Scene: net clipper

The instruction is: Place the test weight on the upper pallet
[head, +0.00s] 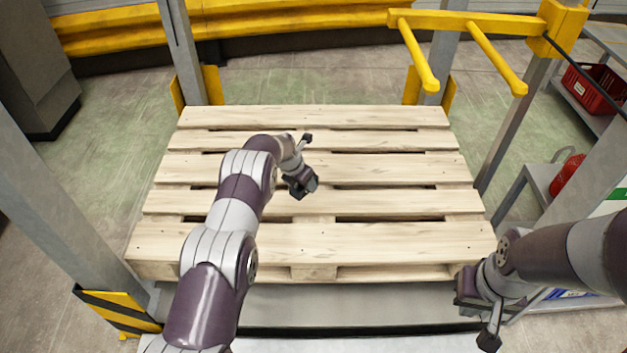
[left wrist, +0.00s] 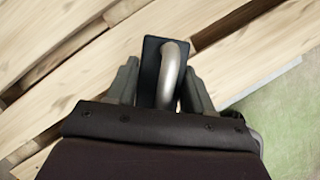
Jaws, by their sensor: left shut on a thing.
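The wooden pallet (head: 385,240) lies flat in the middle of the head view, with pale slats and dark gaps between them. My left gripper (head: 301,184) is over the middle of the pallet. In the left wrist view, its two fingers are shut on the test weight (left wrist: 151,72), a dark block with a curved grey metal handle. Pallet slats show behind the weight; I cannot tell whether it touches them. In the head view the weight is hard to tell apart from the dark gripper. My right gripper (head: 476,305) is beside the pallet's front right corner, its jaw state unclear.
Grey posts stand around the pallet, and a yellow bar frame (head: 480,22) overhangs its back right. A yellow guard rail (head: 290,20) runs behind. A red crate (head: 594,88) is on a rack at right. The pallet's slats look bare around my left arm.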

